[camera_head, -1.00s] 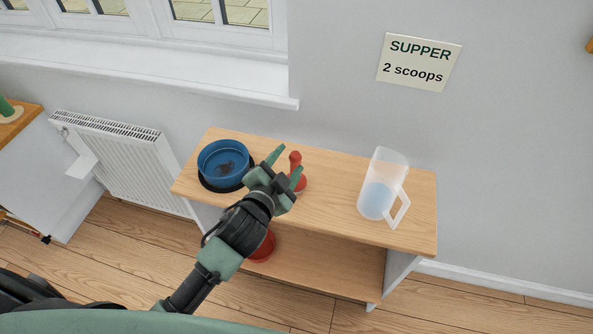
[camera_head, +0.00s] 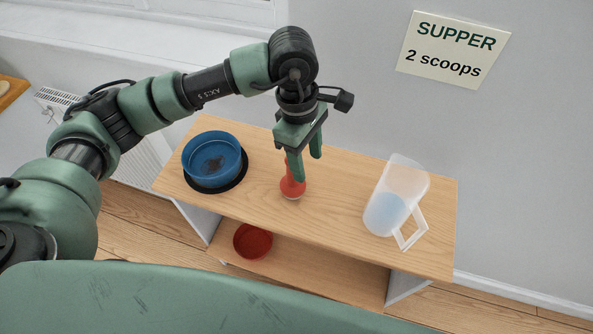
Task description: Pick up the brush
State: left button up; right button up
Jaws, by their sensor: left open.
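A red upright item with a rounded base, which appears to be the brush (camera_head: 292,188), stands on the wooden shelf top, between the blue bowl and the clear jug. My left gripper (camera_head: 306,167) points down over it with its jaws open. One finger overlaps the item's upper part, so its top is hidden. I cannot tell whether the fingers touch it or stand around it. My right gripper is not in view.
A blue bowl (camera_head: 212,142) with dark bits inside sits on a black round mat (camera_head: 240,183). A clear jug (camera_head: 402,182) with bluish contents stands at the right. A red bowl (camera_head: 252,241) is on the lower shelf. The wooden top (camera_head: 345,170) is clear between brush and jug.

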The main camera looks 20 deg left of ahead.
pick_arm(q)
jog(key=a, duration=0.1)
jog(key=w+a+y, duration=0.1)
jog(key=a, duration=0.1)
jog(key=shift+w+a+y, duration=0.25)
jog(key=shift+w+y, duration=0.05)
jog(key=shift+s+f+p, duration=0.2)
jog(key=shift+f+p, duration=0.45)
jog(key=shift+f, duration=0.5)
jog(key=p, duration=0.2)
send_over(292, 189)
jog(key=w, duration=0.2)
jog(key=f, duration=0.4)
jog(key=shift+s+a+f, duration=0.15)
jog(key=shift+s+f, duration=0.1)
jog(key=shift+f, duration=0.2)
grip_shut()
